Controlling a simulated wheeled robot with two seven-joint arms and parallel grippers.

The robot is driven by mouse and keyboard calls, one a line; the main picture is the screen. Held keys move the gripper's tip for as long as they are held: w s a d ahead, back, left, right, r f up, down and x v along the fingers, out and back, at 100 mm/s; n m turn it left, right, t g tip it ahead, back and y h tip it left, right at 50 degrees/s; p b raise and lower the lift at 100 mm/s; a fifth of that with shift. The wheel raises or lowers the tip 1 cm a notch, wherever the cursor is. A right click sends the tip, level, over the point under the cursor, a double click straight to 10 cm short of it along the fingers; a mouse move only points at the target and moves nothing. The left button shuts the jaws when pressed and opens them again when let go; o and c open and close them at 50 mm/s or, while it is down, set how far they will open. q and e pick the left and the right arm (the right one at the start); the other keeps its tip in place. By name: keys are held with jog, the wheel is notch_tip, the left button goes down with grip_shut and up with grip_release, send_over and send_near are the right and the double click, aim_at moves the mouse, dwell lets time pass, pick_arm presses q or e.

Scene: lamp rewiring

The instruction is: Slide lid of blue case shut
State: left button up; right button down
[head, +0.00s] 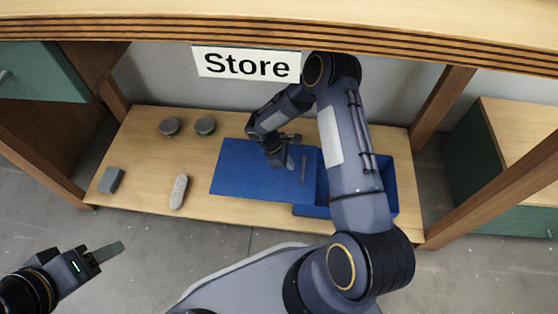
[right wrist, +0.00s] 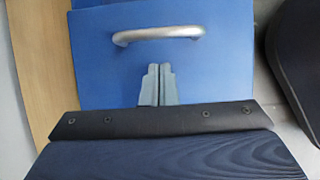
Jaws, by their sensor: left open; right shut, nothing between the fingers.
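The blue case (head: 391,190) stands on the lower shelf, partly hidden behind my right arm. Its flat blue lid (head: 245,172) extends out to the left of it, and the case's inside shows open at the right. A bar handle (head: 303,170) is near the lid's right end; it is silver in the right wrist view (right wrist: 158,35). My right gripper (head: 290,163) is over the lid, just left of the handle. Its shut, empty fingers (right wrist: 158,72) point toward the handle, apart from it in the picture; contact with the lid cannot be told. My left gripper (head: 108,251) is open and empty, low at left, away from the case.
On the shelf (head: 140,145), left of the lid, are two round grey pieces (head: 169,126) (head: 205,125), a grey oblong piece (head: 179,191) and a grey block (head: 111,180). A "Store" sign (head: 246,64) hangs above. Wooden posts (head: 442,105) flank the shelf, with a tabletop overhead.

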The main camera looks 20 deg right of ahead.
jog(key=shift+s+d+r, duration=0.2)
jog(key=shift+s+d, duration=0.3)
jog(key=shift+d, duration=0.25)
jog(key=shift+s+d, duration=0.1)
jog(key=s+d, duration=0.7)
jog(key=d, duration=0.5)
jog(key=s+d, duration=0.8)
jog(key=d, duration=0.5)
jog(key=shift+s+p, duration=0.2)
jog(key=shift+p, duration=0.15)
jog(key=shift+d, duration=0.15)
jog(key=shift+r, duration=0.15)
